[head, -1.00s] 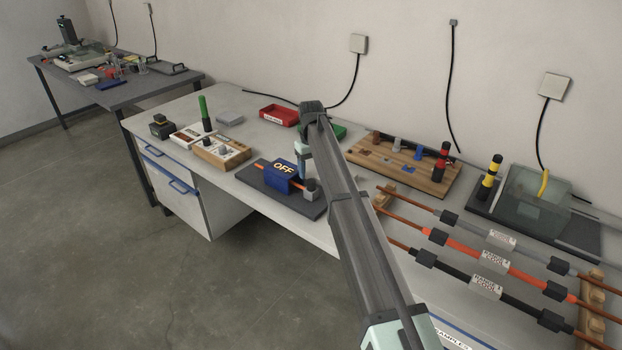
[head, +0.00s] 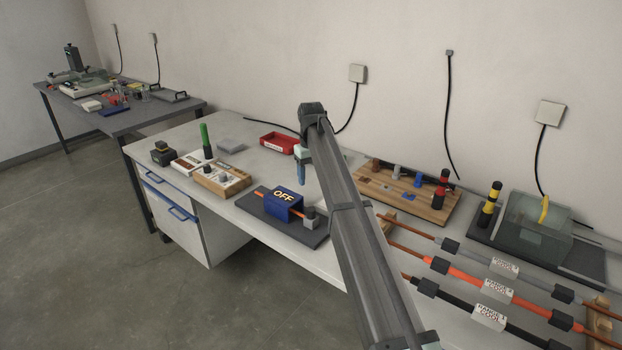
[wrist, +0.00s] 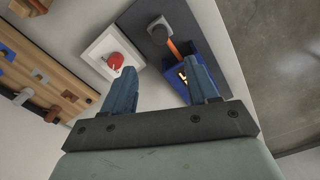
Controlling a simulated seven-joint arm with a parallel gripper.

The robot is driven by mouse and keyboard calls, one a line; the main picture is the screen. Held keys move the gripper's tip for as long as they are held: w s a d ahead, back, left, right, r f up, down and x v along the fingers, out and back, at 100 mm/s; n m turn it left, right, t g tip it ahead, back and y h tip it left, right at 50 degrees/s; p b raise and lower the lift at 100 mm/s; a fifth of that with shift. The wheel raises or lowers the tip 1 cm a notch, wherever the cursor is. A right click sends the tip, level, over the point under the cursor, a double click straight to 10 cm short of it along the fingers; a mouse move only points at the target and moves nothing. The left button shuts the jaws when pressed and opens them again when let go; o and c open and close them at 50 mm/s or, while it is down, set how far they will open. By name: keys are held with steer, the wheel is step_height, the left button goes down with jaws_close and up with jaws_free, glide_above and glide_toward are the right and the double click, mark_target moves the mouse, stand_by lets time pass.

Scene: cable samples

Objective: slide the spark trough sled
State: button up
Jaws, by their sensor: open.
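I cannot tell for sure which thing is the spark trough sled. A clear-walled trough (head: 530,225) with a yellow curved piece (head: 544,210) stands on a dark base at the back right. Nearer my gripper, a blue block marked OFF (head: 283,205) sits around an orange rod on a dark board (head: 262,222); it also shows in the wrist view (wrist: 172,74), partly hidden by a finger. My gripper (head: 302,176) is raised beyond the blue block. In the wrist view my gripper (wrist: 160,84) is open, with nothing between its blue fingers.
In the wrist view a white plate with a red knob (wrist: 114,62) lies beside the dark board. A wooden board (head: 430,205) and striped posts stand to the right, with cable samples (head: 500,290) in front. A red tray (head: 277,143) is at the back.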

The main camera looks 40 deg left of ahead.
mark_target(311, 209)
step_height(311, 209, down, 14)
steer(key=n, duration=0.5)
steer(key=shift+r, duration=0.1)
stand_by(0.5)
jaws_close()
stand_by(0.6)
